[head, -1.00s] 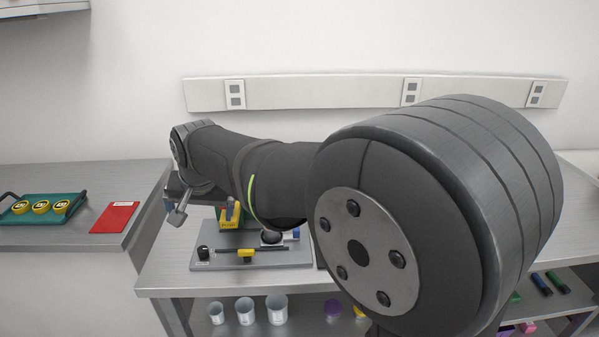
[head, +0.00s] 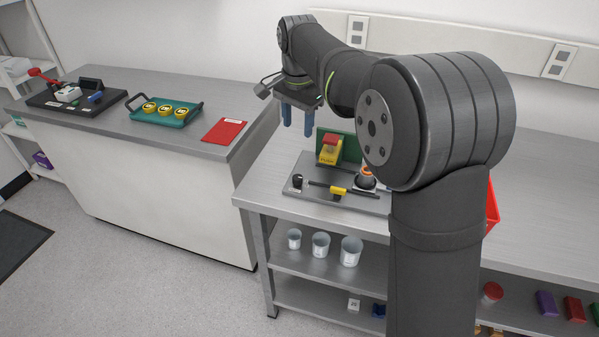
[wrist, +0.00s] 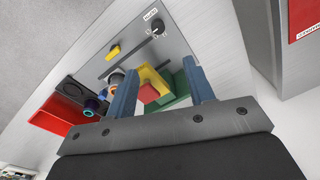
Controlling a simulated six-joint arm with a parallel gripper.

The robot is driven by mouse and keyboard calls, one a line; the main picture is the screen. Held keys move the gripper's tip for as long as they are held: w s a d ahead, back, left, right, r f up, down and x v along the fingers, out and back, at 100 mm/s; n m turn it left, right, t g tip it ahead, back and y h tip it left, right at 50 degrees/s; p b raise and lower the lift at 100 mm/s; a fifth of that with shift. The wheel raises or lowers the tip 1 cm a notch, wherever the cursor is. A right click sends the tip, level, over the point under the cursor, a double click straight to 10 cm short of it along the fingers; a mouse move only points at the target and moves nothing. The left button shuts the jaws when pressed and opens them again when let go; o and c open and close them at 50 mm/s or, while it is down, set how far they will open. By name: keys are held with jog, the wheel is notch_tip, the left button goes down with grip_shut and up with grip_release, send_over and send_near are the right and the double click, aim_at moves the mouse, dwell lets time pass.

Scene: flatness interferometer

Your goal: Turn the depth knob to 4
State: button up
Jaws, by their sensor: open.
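The knob (head: 298,180) is a small black dial at the front left corner of a grey instrument board (head: 318,198) on the right bench. In the wrist view the black knob (wrist: 158,29) shows near the board's far corner, beside a small white label and dial marks. Its exact setting is too small to read. My gripper (head: 297,131) is open and empty, with blue fingers pointing down, above and behind the knob in the head view. In the wrist view my gripper (wrist: 160,70) has its fingers apart, and the knob lies beyond the fingertips, not between them.
On the board stand a yellow block with a red top (head: 329,150), a green plate (head: 350,147), a yellow slider (head: 338,191) and an orange-ringed part (head: 366,174). A red bin (wrist: 58,117) is close by. A red booklet (head: 224,130) lies on the left bench.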

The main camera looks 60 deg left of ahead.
jog(key=a+m+h, duration=0.1)
send_near(298, 177)
notch_tip(298, 177, down, 9)
jog(key=shift+r, duration=0.2)
dwell(0.4)
